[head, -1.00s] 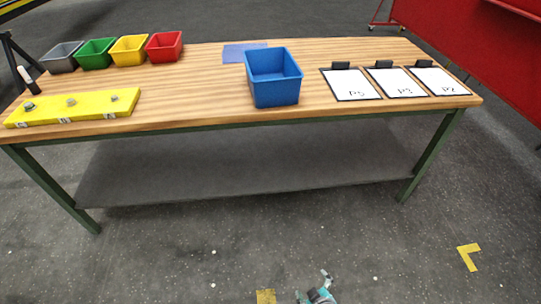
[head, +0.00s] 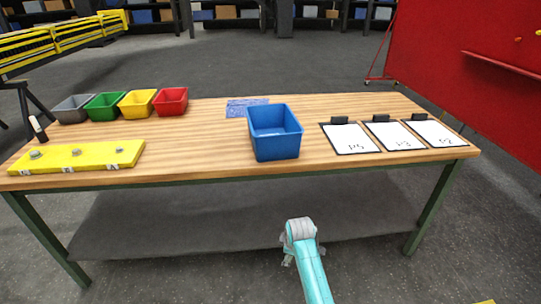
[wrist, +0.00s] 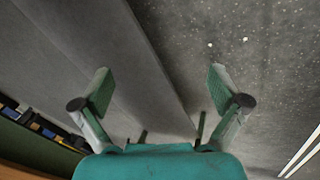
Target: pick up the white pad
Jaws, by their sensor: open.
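I cannot single out a white pad for sure. The white things I see are three clipboards with white sheets, marked by hand, at the right of the table: the left one (head: 350,139), the middle one (head: 395,136) and the right one (head: 434,133). My gripper (wrist: 162,88) is open and empty in the wrist view, with its two fingers wide apart. In the head view my gripper (head: 288,258) shows small and partly hidden behind my wrist, in front of the table and below its top.
Grey, green, yellow and red (head: 171,103) bins line the back left. A yellow bar with bolts (head: 75,160) lies front left. A grey lower shelf (head: 200,225) is under the table.

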